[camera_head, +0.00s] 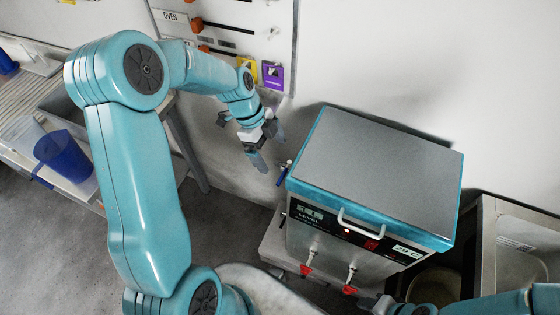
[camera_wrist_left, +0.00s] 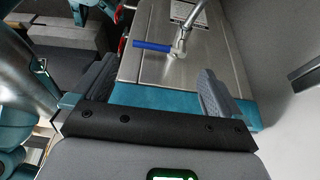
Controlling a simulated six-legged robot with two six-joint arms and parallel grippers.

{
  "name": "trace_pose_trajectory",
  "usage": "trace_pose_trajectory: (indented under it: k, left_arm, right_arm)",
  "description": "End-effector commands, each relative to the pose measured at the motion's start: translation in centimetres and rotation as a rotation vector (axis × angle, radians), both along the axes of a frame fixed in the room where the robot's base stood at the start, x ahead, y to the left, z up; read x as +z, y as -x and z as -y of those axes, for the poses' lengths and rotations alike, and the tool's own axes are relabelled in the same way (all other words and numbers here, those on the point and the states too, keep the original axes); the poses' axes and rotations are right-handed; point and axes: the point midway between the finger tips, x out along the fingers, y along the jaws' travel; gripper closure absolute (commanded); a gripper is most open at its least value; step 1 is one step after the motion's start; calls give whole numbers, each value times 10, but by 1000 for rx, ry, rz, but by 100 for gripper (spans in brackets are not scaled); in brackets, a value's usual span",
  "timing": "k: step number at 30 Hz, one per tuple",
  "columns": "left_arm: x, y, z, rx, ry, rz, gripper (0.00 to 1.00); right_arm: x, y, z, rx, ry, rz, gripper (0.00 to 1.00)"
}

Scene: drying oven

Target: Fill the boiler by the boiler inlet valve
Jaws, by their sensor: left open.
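The boiler (camera_head: 380,165) is a teal box with a grey top, at the right in the head view. Its front panel (camera_head: 365,240) bears the word LEVEL, small displays and a white handle. The inlet valve's blue lever (camera_head: 283,174) sticks out at the boiler's left side. In the left wrist view the blue lever (camera_wrist_left: 152,45) lies crosswise on a metal valve with a pipe. My left gripper (camera_head: 268,148) is open and empty, just left of the boiler and apart from the lever. My right gripper (camera_head: 376,303) is low in front of the boiler; its fingers are unclear.
Two red-handled taps (camera_head: 306,270) are on the boiler's front. A sink (camera_head: 520,245) stands at the right. A blue jug (camera_head: 63,155) is on the left counter. A wall board (camera_head: 235,35) with yellow and purple tags hangs behind my left arm. Floor is clear between counter and boiler.

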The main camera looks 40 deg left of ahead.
Motion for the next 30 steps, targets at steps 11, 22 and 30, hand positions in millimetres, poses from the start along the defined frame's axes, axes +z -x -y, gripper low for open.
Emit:
trace_pose_trajectory:
  k: [11, 22, 30]
  left_arm:
    - [-56, -7, 26, -2, 1, -1, 0]
    - [-63, -8, 29, 0, 0, 0, 0]
    - [-63, -8, 28, -3, -1, 1, 36]
  right_arm:
    - [12, 0, 0, 0, 0, 0, 57]
    - [13, 0, 0, 0, 0, 0, 57]
    - [12, 0, 0, 0, 0, 0, 57]
